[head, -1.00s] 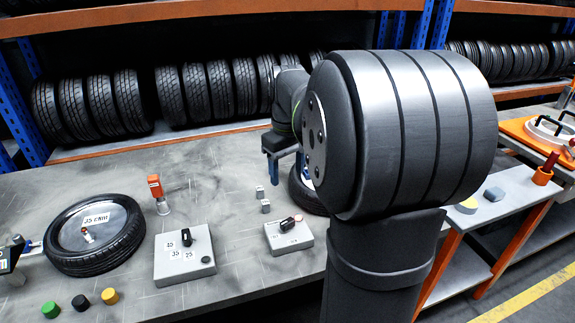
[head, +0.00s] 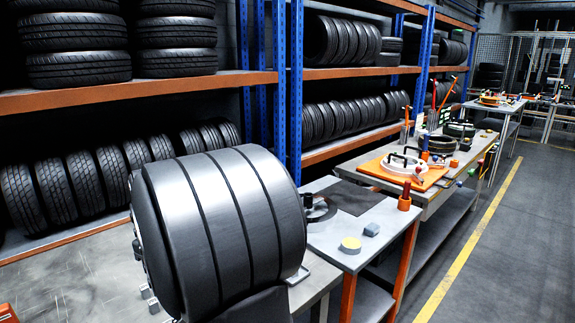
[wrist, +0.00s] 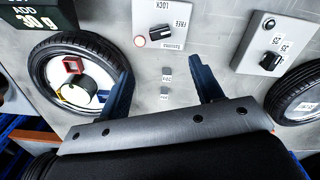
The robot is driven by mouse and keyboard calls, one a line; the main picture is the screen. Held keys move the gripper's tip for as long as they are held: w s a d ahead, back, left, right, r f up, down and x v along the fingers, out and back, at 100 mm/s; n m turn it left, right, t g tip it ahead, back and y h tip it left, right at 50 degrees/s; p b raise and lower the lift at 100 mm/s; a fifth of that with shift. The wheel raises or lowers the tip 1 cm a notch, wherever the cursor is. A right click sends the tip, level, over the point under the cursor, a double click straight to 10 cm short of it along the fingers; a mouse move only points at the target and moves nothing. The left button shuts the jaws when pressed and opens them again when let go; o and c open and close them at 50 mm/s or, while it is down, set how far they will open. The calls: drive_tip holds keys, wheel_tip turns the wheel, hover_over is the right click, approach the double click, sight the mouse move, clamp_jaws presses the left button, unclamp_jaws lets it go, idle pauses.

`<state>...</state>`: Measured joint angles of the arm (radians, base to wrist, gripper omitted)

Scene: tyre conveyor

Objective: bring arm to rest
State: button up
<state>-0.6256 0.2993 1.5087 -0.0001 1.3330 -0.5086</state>
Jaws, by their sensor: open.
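My gripper (wrist: 162,68) shows in the wrist view with its two blue fingers spread apart and nothing held between them. It is over the grey workbench (wrist: 145,20). Two small grey labelled blocks (wrist: 167,74) lie on the bench and show between the fingers. In the head view my large grey arm joint fills the left-middle of the picture, and the gripper cannot be seen there.
In the wrist view, a tyre (wrist: 38,72) with a red square piece inside is at left, a FREE/LOCK switch box (wrist: 165,12) at top, another switch box (wrist: 270,42) and tyre (wrist: 296,98) at right. The head view shows a tyre rack (head: 150,92) and side table (head: 345,255).

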wheel_tip(320, 180, down, 14)
drive_tip(key=shift+f, duration=0.1)
idle(0.5)
wheel_tip(320, 180, up, 18)
wheel_tip(320, 180, down, 18)
drive_tip(key=shift+f, duration=0.1)
drive_tip(key=n, duration=0.2)
drive_tip(key=shift+r+n, duration=0.2)
drive_tip(key=shift+n, duration=0.1)
wheel_tip(320, 180, up, 17)
wheel_tip(320, 180, down, 17)
drive_tip(key=m, duration=0.6)
drive_tip(key=shift+r+m, duration=0.1)
drive_tip(key=shift+m, duration=0.2)
